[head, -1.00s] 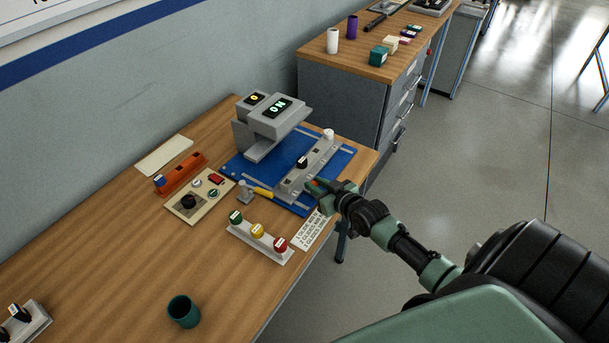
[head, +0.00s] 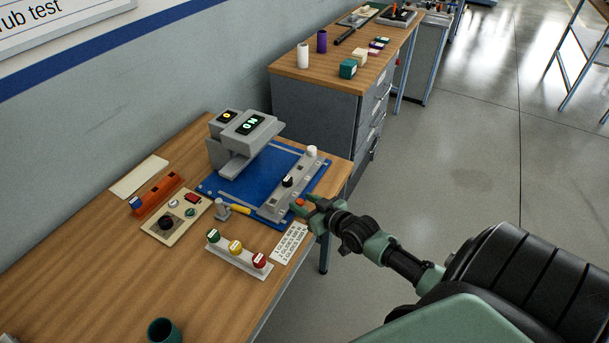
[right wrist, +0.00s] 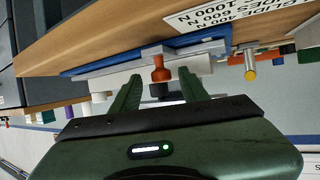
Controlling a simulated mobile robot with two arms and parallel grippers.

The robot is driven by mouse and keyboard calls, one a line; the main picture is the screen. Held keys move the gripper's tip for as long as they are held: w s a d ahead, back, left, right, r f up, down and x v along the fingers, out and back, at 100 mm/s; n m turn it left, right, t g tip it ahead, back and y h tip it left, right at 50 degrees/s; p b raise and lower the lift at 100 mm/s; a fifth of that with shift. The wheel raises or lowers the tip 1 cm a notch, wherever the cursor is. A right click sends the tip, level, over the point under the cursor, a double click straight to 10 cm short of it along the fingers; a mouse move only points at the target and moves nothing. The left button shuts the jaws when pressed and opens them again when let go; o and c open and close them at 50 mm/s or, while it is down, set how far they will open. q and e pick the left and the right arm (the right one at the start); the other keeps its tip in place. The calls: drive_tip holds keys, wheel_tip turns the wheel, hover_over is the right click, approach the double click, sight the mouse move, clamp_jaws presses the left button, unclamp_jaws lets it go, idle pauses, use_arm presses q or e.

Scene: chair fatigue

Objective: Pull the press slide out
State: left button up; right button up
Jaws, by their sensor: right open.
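The press (head: 247,135) is a grey block with a green-lit display on a blue base plate (head: 270,160). A long grey slide (head: 302,172) lies along the plate's right side, carrying a black knob (head: 288,181) and a white cylinder (head: 311,151). A small orange-red handle (head: 300,202) shows at its front edge. In the right wrist view the orange handle (right wrist: 161,70) is between the tips of my open right gripper (right wrist: 159,82). I cannot tell whether the fingers touch it. My right gripper (head: 312,207) is at the table's front edge. My left gripper is not in view.
A rack with green, yellow and red knobs (head: 238,257), a printed card (head: 290,242) and a yellow-handled tool (head: 238,209) are near the slide. A control panel (head: 176,219) and orange rack (head: 157,195) are left. A cabinet (head: 325,110) stands behind. The floor at right is clear.

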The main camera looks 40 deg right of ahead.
drive_tip(key=v, duration=0.7)
drive_tip(key=shift+s, duration=0.35)
drive_tip(key=shift+r, duration=0.1)
drive_tip(key=s+a+f+n+g+y, duration=0.1)
drive_tip(key=s+a+f+g, duration=0.2)
drive_tip(key=a, duration=0.4)
drive_tip(key=s+a+n+g, duration=0.1)
drive_tip(key=s+a+g, duration=0.2)
drive_tip(key=s+a, duration=0.35)
drive_tip(key=s+a+r+g, duration=0.35)
drive_tip(key=s+a, duration=0.25)
drive_tip(key=s, duration=0.4)
wheel_tip(320, 180, down, 28)
drive_tip(key=s+g+b, duration=0.1)
drive_tip(key=s+g, duration=0.1)
drive_tip(key=s+d+f+g+h, duration=0.1)
drive_tip(key=s+d+f, duration=0.2)
drive_tip(key=s+f, duration=1.3)
drive_tip(key=shift+s+b, duration=0.35)
drive_tip(key=shift+b, duration=0.1)
